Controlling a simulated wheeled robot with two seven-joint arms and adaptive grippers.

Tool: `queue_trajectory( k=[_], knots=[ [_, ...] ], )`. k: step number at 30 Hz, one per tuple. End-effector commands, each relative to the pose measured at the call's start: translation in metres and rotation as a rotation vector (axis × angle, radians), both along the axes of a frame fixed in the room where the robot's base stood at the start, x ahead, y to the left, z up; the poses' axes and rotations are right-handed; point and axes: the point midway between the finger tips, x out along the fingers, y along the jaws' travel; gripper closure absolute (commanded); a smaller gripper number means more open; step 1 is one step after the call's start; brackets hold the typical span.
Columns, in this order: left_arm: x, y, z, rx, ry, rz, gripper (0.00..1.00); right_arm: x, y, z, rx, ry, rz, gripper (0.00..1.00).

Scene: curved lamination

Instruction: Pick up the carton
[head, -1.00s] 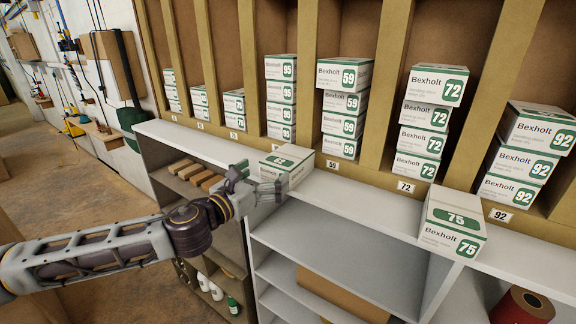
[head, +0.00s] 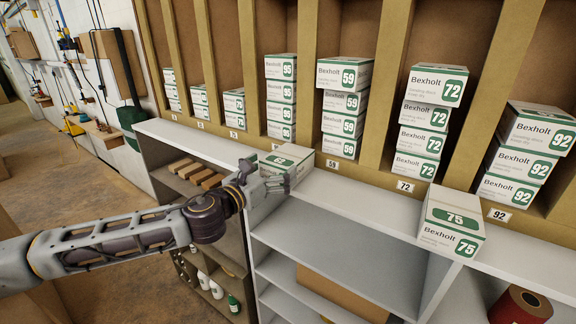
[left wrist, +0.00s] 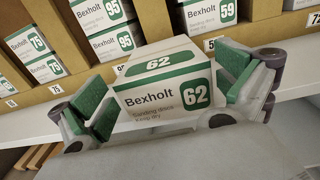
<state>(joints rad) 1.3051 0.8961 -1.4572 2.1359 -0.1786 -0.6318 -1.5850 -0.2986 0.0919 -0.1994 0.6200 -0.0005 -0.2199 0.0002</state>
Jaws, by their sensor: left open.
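A white and green Bexholt carton marked 62 (left wrist: 165,85) stands on the shelf top; it also shows in the head view (head: 292,156), partly hidden by my gripper. My left gripper (left wrist: 170,98) is open, with one green-padded finger on each side of the carton. The carton's near end lies between the fingers; I cannot tell whether the pads touch it. In the head view the left gripper (head: 272,184) is at the carton's near side. My right gripper is not in view.
A carton marked 75 (head: 452,222) stands on the shelf top (head: 350,208) to the right. Stacks of cartons marked 95 (head: 281,95), 59 (head: 343,105), 72 (head: 428,120) and 92 (head: 528,150) fill wooden bays behind. The shelf top between 62 and 75 is clear.

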Motion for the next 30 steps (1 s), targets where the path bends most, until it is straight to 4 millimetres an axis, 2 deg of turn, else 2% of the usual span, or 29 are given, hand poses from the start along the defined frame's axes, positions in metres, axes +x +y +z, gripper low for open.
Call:
queue_trajectory(
  k=[8, 18, 30],
  knots=[
    [0.017, -0.013, 0.003, 0.0, -0.001, -0.001, 0.0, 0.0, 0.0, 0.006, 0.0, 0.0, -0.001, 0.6],
    [0.037, -0.026, 0.002, 0.0, 0.0, 0.0, 0.0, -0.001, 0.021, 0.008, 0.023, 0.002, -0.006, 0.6],
    [0.039, -0.027, 0.001, 0.0, 0.0, 0.0, 0.0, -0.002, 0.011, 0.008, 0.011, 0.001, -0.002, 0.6]
  ],
)
